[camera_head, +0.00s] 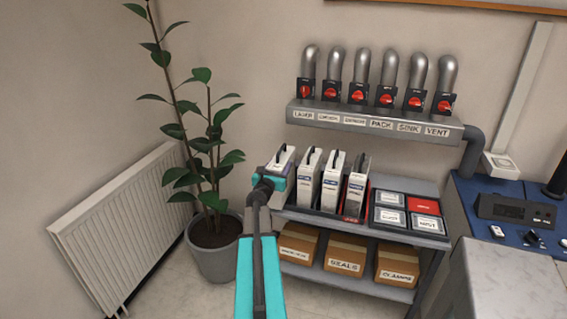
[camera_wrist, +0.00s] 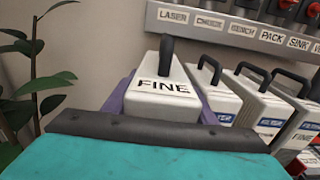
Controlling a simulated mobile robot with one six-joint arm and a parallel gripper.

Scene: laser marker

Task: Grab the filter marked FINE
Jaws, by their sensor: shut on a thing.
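The filter marked FINE (camera_wrist: 165,100) is a pale, upright block with a dark handle on top; its label faces me in the wrist view. In the head view the same filter (camera_head: 284,160) is leftmost in the row on the upper shelf. My gripper (camera_head: 275,180) is shut on it from the front left. Purple edges show on both sides of the filter in the wrist view. The filter's lower part is hidden behind my gripper, so I cannot tell whether it touches the shelf.
Several similar filters (camera_head: 332,182) with black handles stand close on its right. Dark trays (camera_head: 407,222) lie further right on the metal shelf. A pipe rack (camera_head: 375,121) with red valves hangs above. Boxes (camera_head: 346,255) stand below. A potted plant (camera_head: 213,250) is close on the left.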

